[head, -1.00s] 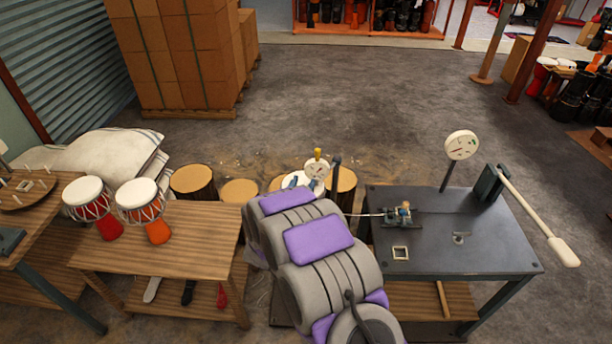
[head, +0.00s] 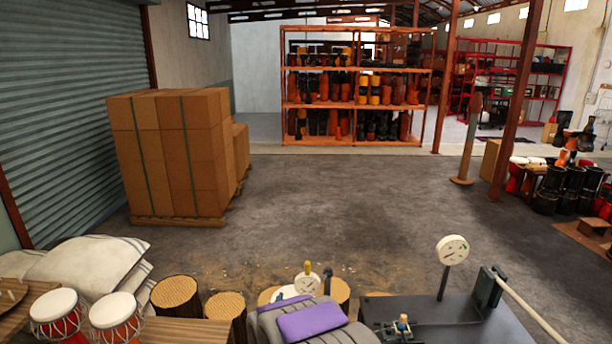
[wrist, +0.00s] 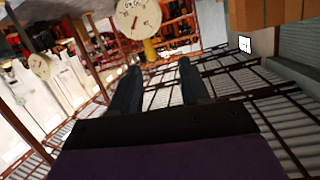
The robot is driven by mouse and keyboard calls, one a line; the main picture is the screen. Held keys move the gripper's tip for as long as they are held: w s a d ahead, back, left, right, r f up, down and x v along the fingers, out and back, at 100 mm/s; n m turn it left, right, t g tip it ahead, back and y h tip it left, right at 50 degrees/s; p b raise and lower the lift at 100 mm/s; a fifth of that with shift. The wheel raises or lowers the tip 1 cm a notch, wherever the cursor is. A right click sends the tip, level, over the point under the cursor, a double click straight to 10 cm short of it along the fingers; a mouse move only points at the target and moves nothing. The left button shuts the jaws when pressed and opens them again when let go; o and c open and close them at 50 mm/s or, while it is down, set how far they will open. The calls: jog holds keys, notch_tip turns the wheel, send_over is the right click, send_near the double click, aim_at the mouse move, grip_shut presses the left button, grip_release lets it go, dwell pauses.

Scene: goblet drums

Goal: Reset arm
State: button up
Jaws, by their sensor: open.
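My arm (head: 312,322), grey with purple pads, shows folded at the bottom middle of the head view. In the wrist view, my gripper (wrist: 158,82) has two dark fingers standing apart with nothing between them. It is open and empty. In the head view its tip is mostly hidden behind my arm. A round white dial (head: 307,284) with a yellow knob shows just beyond my arm. A dial also shows close in front of the fingers in the tilted wrist view (wrist: 138,16).
A dark metal table (head: 450,312) with a dial on a post (head: 452,250) and a pale-handled lever (head: 528,308) stands at right. Two red-and-white drums (head: 58,314) stand at left. Stumps (head: 176,294), sacks (head: 85,262) and stacked boxes (head: 172,150) lie beyond. The middle floor is clear.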

jog(key=s+d+r+n+g+b, duration=0.1)
jog(key=s+d+g, duration=0.4)
jog(key=s, duration=1.1)
jog(key=s+d+r+g+y+b, duration=0.1)
jog(key=s+d+g, duration=0.5)
jog(key=s, duration=1.1)
jog(key=s+d+r+n+g+b, duration=0.1)
jog(key=s+d+r+g, duration=0.3)
jog(key=s, duration=1.3)
jog(key=d+g+b, duration=0.1)
jog(key=d, duration=0.3)
jog(key=shift+d+r+n+g+y, duration=0.2)
jog(key=shift+n+g+y, duration=0.1)
jog(key=shift+y, duration=0.1)
